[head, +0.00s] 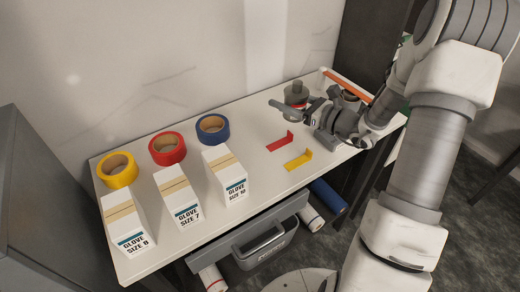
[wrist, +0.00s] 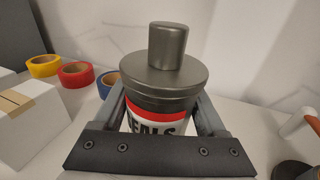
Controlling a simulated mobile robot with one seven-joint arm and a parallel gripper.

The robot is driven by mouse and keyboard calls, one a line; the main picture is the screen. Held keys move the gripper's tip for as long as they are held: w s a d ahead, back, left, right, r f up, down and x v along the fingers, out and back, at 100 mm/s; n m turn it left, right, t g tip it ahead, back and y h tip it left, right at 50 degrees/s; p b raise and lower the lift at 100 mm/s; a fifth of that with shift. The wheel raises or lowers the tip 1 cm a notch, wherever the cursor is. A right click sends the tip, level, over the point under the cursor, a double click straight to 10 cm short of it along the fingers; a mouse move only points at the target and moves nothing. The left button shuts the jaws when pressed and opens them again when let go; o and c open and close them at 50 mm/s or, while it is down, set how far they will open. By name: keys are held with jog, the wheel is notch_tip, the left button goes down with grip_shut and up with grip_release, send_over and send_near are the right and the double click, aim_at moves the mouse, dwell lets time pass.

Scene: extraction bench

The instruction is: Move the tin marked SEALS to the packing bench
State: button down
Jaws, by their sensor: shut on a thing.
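The tin marked SEALS (wrist: 156,126) is upright in the wrist view, with a wide grey lid (wrist: 163,78), a tall round knob on top and a red band above white. Only "EALS" shows of its label; the bar of my gripper hides the lower part. My gripper (wrist: 162,108) is shut on the tin, one finger on each side. In the head view my gripper (head: 293,105) holds the tin (head: 296,92) at the back of the white table, near the wall. I cannot tell whether its base touches the table. I cannot make out which surface is the packing bench.
Yellow (head: 118,171), red (head: 167,149) and blue (head: 213,129) tape rolls and several glove boxes (head: 178,196) stand left. Red (head: 281,142) and yellow (head: 299,159) brackets lie nearer. An orange bar (head: 347,86) is at right. A grey tote (head: 265,246) is below.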

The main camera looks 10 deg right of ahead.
jog(key=shift+n+g+y, duration=0.4)
jog(key=s+a+f+b, duration=0.1)
jog(key=a+f+b, duration=0.3)
jog(key=s+a+f+b, duration=0.1)
jog(key=a+f+b, duration=0.1)
jog(key=a+f, duration=0.1)
jog(key=shift+s+a+f, duration=0.1)
jog(key=shift+s, duration=0.25)
notch_tip(320, 180, down, 4)
jog(key=shift+f+b, duration=0.1)
jog(key=shift+b, duration=0.65)
grip_release()
jog(key=shift+s, duration=0.1)
jog(key=p+v, duration=0.1)
jog(key=v, duration=1.1)
jog(key=shift+a, duration=0.1)
